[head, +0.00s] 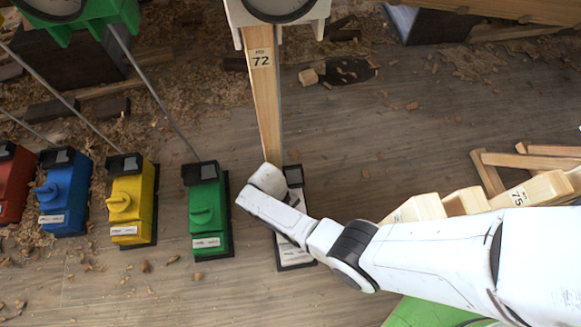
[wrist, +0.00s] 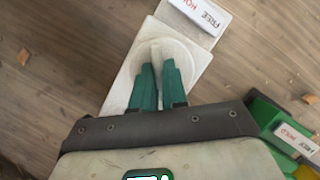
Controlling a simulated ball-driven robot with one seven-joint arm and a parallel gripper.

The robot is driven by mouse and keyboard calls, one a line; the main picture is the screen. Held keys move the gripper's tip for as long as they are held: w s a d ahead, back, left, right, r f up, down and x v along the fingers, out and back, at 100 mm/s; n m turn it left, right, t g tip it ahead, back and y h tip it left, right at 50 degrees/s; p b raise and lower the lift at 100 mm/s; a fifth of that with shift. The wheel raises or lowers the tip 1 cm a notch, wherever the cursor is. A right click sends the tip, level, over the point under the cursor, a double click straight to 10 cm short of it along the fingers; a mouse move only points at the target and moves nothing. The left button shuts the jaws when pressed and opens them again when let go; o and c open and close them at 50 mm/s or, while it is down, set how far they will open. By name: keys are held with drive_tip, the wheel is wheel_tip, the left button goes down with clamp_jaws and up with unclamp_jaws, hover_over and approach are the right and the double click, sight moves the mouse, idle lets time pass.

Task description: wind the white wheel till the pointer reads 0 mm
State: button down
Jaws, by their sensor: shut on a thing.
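The white wheel (wrist: 190,56) is a round disc with a raised grip on a white box (wrist: 126,86) in the wrist view. My gripper (wrist: 156,62) has its two teal fingers shut on the wheel's raised grip. A label with FREE and HOLD (wrist: 200,14) is at the box's far end. A white unit with a round dial (head: 278,8) is cut off at the top edge. No pointer reading can be made out.
Green (head: 205,210), yellow (head: 130,205), blue (head: 64,195) and red (head: 14,182) boxes stand in a row to the left. A wooden post marked 72 (head: 262,95) stands behind the white box. Timber pieces (head: 520,195) lie right. Shavings litter the floor.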

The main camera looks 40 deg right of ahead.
drive_tip(key=shift+s+f, duration=0.1)
drive_tip(key=shift+f, duration=0.1)
drive_tip(key=c, duration=1.2)
unclamp_jaws()
drive_tip(key=shift+o, duration=0.2)
drive_tip(key=shift+r, duration=0.15)
drive_tip(key=p+v, duration=0.5)
drive_tip(key=v, duration=0.5)
drive_tip(key=shift+r, duration=0.3)
drive_tip(key=shift+a, duration=0.1)
